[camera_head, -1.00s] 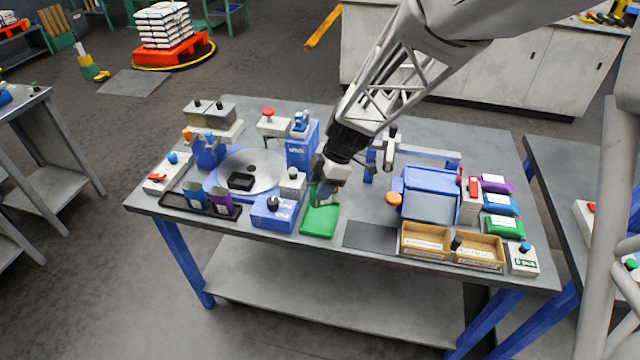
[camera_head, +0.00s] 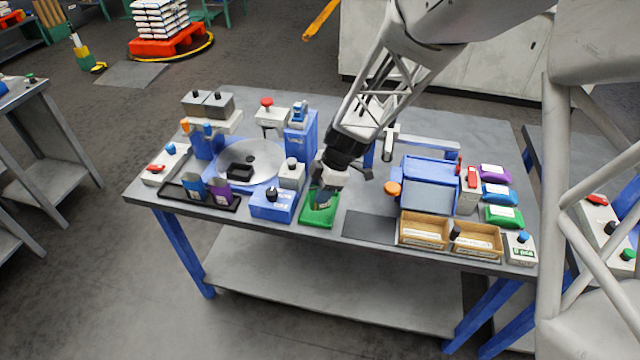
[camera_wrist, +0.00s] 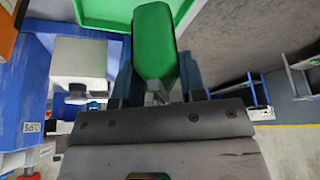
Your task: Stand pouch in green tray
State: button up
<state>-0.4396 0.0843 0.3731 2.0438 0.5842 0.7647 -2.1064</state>
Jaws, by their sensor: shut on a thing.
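A green pouch (camera_wrist: 155,42) is between the two fingers of my gripper (camera_wrist: 157,70) in the wrist view, and the gripper is shut on it. The green tray (camera_head: 318,221) lies near the front edge of the table, left of the dark mat. In the head view my gripper (camera_head: 323,193) points down over this tray, and its fingers mostly hide the pouch. The tray also shows behind the pouch in the wrist view (camera_wrist: 103,12). I cannot tell whether the pouch touches the tray floor.
A blue box with a grey button block (camera_head: 272,205) stands close left of the tray. A black tray (camera_head: 228,203) holds blue and purple pouches upright. The dark mat (camera_head: 370,227) is bare. Cardboard bins (camera_head: 424,231) and lying pouches (camera_head: 500,193) are at the right.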

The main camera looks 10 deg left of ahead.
jog(key=shift+f, duration=1.7)
jog(key=shift+f, duration=0.15)
jog(key=o, duration=1)
jog(key=shift+o, duration=0.2)
jog(key=shift+r, duration=3.95)
